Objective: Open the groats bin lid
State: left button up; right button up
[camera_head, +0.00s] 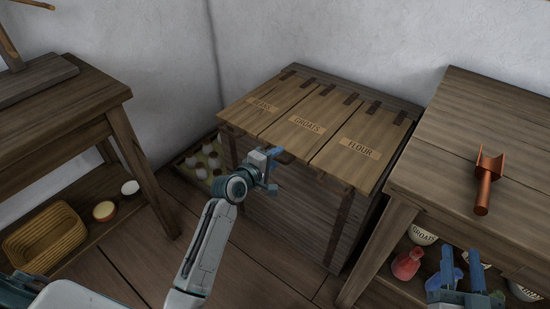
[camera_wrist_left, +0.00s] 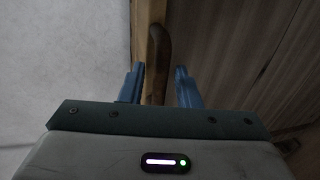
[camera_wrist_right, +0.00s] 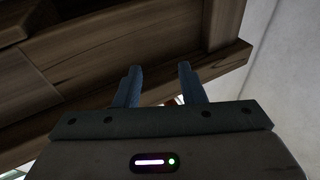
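The wooden bin has three labelled lids side by side, all lying shut: beans (camera_head: 262,104), groats (camera_head: 307,125) in the middle and flour (camera_head: 360,148). In the left wrist view a dark, rounded handle (camera_wrist_left: 158,48) lies ahead, in line with the gap between the fingers (camera_wrist_left: 158,88). I cannot tell whether they touch it. My right gripper (camera_head: 460,272) is open and empty by the right table, and also shows open in the right wrist view (camera_wrist_right: 157,85).
A copper scoop (camera_head: 486,180) lies on the right table (camera_head: 440,150); labelled pots and a red vessel (camera_head: 407,264) stand beneath it. At the left are a wooden table (camera_head: 70,95), a wicker basket (camera_head: 45,238) and small pots. An egg tray (camera_head: 205,158) is left of the bin.

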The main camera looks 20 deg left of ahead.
pick_arm(q)
grip_shut()
